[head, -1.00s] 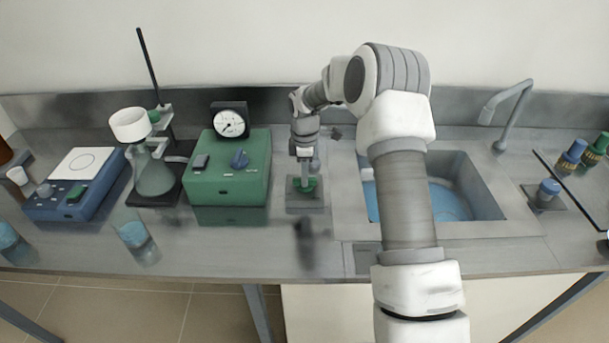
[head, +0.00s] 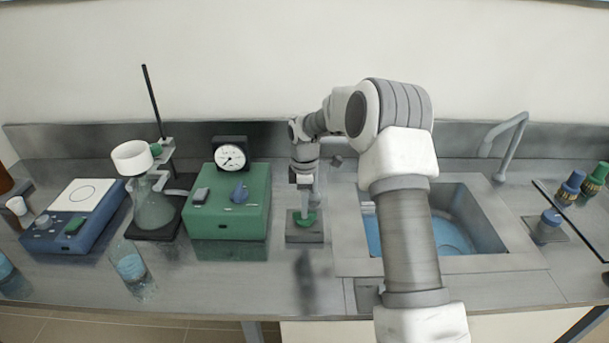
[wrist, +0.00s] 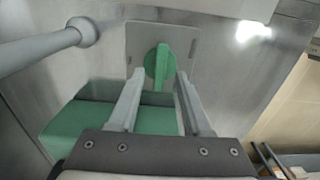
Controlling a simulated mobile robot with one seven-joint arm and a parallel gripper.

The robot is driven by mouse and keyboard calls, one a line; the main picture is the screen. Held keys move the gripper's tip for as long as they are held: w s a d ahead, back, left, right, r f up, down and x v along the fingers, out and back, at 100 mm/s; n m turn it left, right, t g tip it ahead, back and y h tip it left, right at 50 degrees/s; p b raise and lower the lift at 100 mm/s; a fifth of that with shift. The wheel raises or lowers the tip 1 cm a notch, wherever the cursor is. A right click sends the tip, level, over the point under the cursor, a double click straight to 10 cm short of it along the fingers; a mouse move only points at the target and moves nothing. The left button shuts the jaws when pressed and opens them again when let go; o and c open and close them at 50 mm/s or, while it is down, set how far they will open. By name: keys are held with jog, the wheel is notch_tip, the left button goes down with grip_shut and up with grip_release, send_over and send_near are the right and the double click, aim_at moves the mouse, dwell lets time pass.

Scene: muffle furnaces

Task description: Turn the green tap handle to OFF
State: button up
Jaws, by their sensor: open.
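The green tap handle (wrist: 160,63) sits on a small grey mounting plate (wrist: 137,43) in the wrist view. Its bar points roughly up and down in that picture, on a round green base. My gripper (wrist: 160,77) is open, with one finger on each side of the lower part of the handle. I cannot tell whether either finger touches it. In the head view my gripper (head: 305,207) points down just above the green handle (head: 305,220), which is partly hidden behind it. No OFF marking is readable.
A green box with a blue knob (head: 228,210) stands left of the tap, with a pressure gauge (head: 230,156) behind it. A sink (head: 487,265) is to the right, partly hidden by my arm.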

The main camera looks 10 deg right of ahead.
notch_tip(320, 180, up, 15)
jog(key=shift+r+p, duration=0.15)
jog(key=shift+p, duration=0.15)
dwell(0.4)
jog(key=s+r+m+t+h, duration=0.1)
jog(key=s+r+m+t, duration=0.2)
jog(key=s+r+m, duration=0.75)
jog(key=s+f+m+t+y, duration=0.1)
jog(key=s+m, duration=0.4)
jog(key=s, duration=2)
jog(key=shift+d+t, duration=0.2)
jog(key=shift+t, duration=0.6)
